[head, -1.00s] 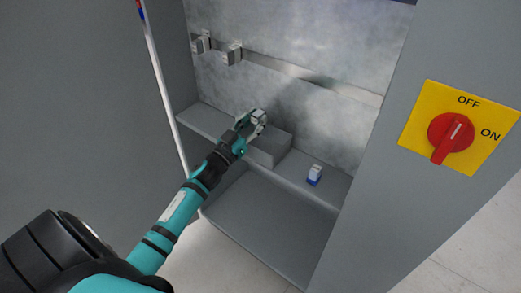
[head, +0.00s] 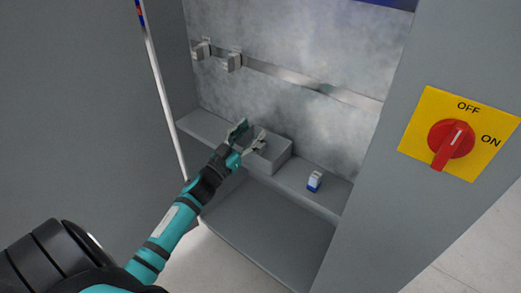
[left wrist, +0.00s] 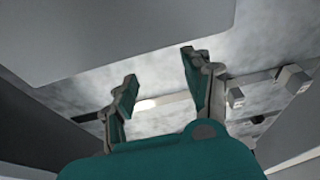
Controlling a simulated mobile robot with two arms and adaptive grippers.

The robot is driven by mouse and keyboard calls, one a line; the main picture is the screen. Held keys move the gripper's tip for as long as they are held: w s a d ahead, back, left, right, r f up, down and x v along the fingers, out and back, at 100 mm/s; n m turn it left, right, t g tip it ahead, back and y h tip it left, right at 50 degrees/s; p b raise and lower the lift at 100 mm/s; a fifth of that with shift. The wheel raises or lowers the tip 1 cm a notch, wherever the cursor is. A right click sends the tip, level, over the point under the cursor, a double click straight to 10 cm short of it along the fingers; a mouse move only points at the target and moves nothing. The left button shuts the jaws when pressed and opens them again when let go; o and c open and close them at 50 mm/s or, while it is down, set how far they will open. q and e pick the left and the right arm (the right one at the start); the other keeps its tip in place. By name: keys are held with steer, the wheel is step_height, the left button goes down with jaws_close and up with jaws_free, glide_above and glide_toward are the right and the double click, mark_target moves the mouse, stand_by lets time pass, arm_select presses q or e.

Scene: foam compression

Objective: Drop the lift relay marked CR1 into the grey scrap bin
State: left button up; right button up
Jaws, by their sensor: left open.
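My left gripper (head: 249,134) is open and empty, just above a grey box-like bin (head: 272,161) on the shelf inside the cabinet. Its two spread fingers also show in the left wrist view (left wrist: 160,85), with nothing between them. The gripper covers part of the bin, and I cannot see into it. The relay that was in the fingers is no longer visible. Two grey relays, one at the left (head: 200,48) and one to its right (head: 232,61), sit on the metal rail. Their markings are too small to read. My right gripper is not in view.
A small white and blue part (head: 314,181) stands on the shelf right of the bin. A red rotary switch on a yellow plate (head: 452,136) is on the cabinet front at right. The cabinet's left edge is close to my left arm. The lower cabinet floor (head: 270,235) is clear.

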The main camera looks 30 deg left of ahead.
arm_select(q)
steer(key=v, duration=0.9)
steer(key=shift+s, duration=0.35)
steer(key=shift+f, duration=0.1)
steer(key=s+d+f+n+g+y+p, duration=0.1)
steer(key=s+f+g, duration=0.2)
steer(key=f, duration=0.9)
steer(key=s+d+f+g+y, duration=0.1)
steer(key=s+d+f+g, duration=0.15)
steer(key=f, duration=0.95)
steer(key=s+d+f+n+g+y+p, duration=0.1)
steer(key=s+f+g, duration=0.3)
steer(key=f, duration=0.7)
steer(key=s+d+f+m+g, duration=0.1)
steer(key=s+d+f+g, duration=0.2)
steer(key=s+f, duration=0.3)
steer(key=s+d+f+m+g, duration=0.1)
steer(key=s+d+f+g, duration=0.3)
steer(key=s, duration=1)
steer(key=s+d+f+m+g+h, duration=0.1)
steer(key=s+d+f+g, duration=0.2)
steer(key=s+f, duration=0.5)
steer(key=shift+s+d+f+m+p, duration=0.3)
steer(key=shift+s+d+f+p, duration=0.1)
steer(key=shift+s, duration=0.7)
